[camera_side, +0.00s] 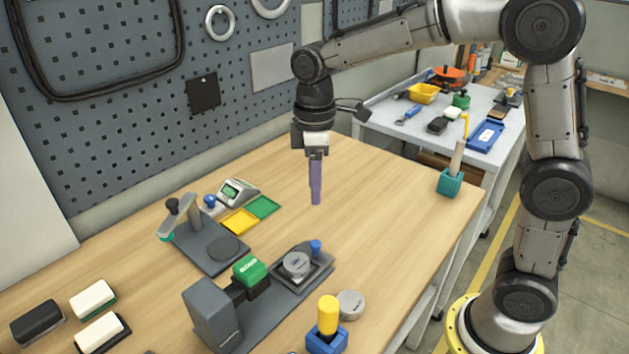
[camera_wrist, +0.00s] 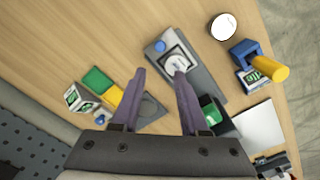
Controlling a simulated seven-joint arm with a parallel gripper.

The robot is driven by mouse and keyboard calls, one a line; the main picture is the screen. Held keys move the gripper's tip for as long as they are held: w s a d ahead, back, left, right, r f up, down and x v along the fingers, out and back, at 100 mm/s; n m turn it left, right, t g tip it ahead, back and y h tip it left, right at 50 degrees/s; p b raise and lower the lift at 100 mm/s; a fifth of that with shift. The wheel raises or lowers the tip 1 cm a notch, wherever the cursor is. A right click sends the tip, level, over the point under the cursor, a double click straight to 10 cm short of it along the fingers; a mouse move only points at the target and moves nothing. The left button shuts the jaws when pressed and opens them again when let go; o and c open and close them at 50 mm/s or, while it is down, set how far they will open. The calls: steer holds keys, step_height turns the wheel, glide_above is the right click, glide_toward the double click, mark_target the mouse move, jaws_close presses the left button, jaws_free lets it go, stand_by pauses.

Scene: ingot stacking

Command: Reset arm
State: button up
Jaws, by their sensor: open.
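My gripper (camera_side: 316,202) hangs pointing down above the middle of the wooden table (camera_side: 390,215), with purple fingers. In the wrist view its two fingers (camera_wrist: 160,74) are spread apart with nothing between them. A grey round piece (camera_side: 297,265) sits in a dark square holder on a grey fixture, below and in front of the gripper in the side view; it also shows in the wrist view (camera_wrist: 176,64), near the right fingertip. A second grey round piece (camera_side: 351,303) lies on the table, apart from the gripper; it appears whitish in the wrist view (camera_wrist: 223,27).
The fixture carries a green-topped block (camera_side: 250,269). A blue holder with a yellow cylinder (camera_side: 328,316) stands in front. A lever stand (camera_side: 183,215), yellow tray (camera_side: 240,221) and green tray (camera_side: 264,207) lie left. A teal holder (camera_side: 449,183) stands right. The tabletop between is clear.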

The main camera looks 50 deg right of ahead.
steer(key=shift+r, duration=0.15)
steer(key=s+d+r+m+t, duration=0.2)
steer(key=s+d+r+t, duration=0.15)
steer(key=s+r, duration=0.5)
steer(key=s+d+f+m+t, duration=0.1)
steer(key=s+f+m, duration=0.2)
steer(key=s, duration=0.3)
steer(key=s+f+m+t, duration=0.1)
steer(key=s+f+m, duration=0.1)
steer(key=s+m, duration=0.2)
steer(key=s, duration=0.2)
steer(key=shift+s+d+f, duration=0.35)
steer(key=shift+f, duration=0.05)
